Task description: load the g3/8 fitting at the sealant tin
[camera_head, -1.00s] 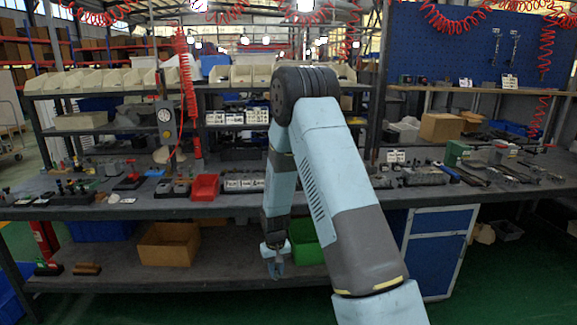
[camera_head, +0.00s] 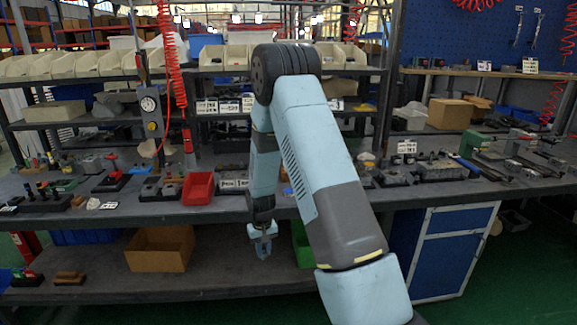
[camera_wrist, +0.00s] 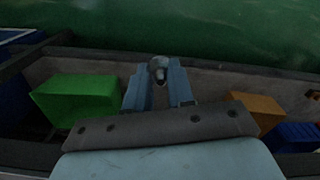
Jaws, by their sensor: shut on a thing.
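My gripper (camera_head: 262,250) hangs below the front edge of the workbench (camera_head: 330,200) and in front of the lower shelf, pointing down. In the wrist view my gripper (camera_wrist: 159,84) is shut on a small grey metal fitting (camera_wrist: 158,67), whose round end shows between the fingertips. Its thread size cannot be read. I cannot pick out the sealant tin among the small items on the bench.
A red bin (camera_head: 198,188) stands near the bench's front edge. Below are a cardboard box (camera_head: 160,250) and a green bin (camera_head: 302,243), close beside my gripper. A blue cabinet (camera_head: 440,245) stands at right. Valve blocks (camera_head: 435,168) and small parts crowd the bench.

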